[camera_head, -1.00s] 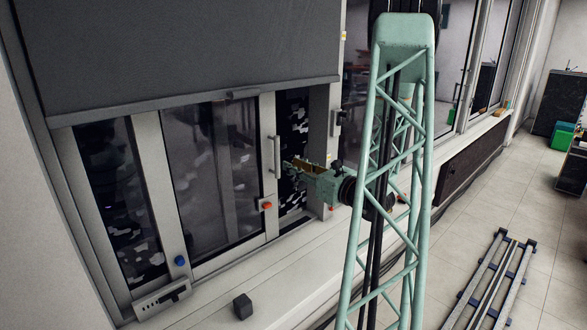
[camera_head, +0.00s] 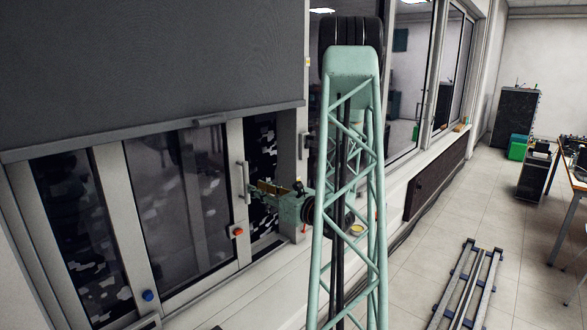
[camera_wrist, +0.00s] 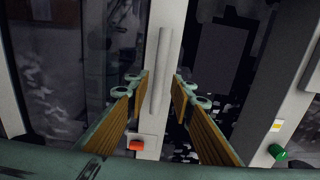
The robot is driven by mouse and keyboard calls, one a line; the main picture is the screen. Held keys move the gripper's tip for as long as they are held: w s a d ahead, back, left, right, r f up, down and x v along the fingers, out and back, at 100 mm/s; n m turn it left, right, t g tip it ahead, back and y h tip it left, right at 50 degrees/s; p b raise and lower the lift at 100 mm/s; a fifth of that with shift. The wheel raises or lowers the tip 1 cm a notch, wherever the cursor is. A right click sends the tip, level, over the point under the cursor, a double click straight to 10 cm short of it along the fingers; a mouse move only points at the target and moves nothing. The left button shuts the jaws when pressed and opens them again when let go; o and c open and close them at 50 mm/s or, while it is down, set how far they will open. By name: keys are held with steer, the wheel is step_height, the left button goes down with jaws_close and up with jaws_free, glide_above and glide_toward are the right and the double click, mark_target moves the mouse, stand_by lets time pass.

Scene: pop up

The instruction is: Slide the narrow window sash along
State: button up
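The narrow window sash (camera_head: 187,205) has a pale frame and dark glass. A pale vertical bar handle (camera_head: 243,181) stands on its right upright, above a red button (camera_head: 237,232). My gripper (camera_head: 254,188) is at the handle, reaching in from the right. In the wrist view my gripper (camera_wrist: 161,77) is open, with yellow-brown pads on both fingers. The handle (camera_wrist: 160,72) shows upright between the fingertips, with a gap visible on each side. I cannot tell how deep it sits between them. The red button (camera_wrist: 136,144) is below it.
A dark blind (camera_head: 150,70) covers the upper window. A dark gap (camera_head: 262,165) lies right of the sash upright. A blue button (camera_head: 148,295) is at lower left. A green button (camera_wrist: 277,151) is on the right frame. My lattice column hides part of the sill.

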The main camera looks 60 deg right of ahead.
steer(key=shift+p+x, duration=0.6)
steer(key=shift+x, duration=1.7)
steer(key=shift+w, duration=0.2)
steer(key=shift+c, duration=1.4)
steer(key=c, duration=0.4)
steer(key=shift+d, duration=0.1)
steer(key=shift+s+d, duration=0.1)
steer(key=s+d, duration=0.2)
steer(key=d, duration=0.7)
steer(key=s+d+p, duration=0.1)
steer(key=s+d, duration=0.2)
steer(key=d, duration=0.7)
steer(key=shift+s, duration=0.25)
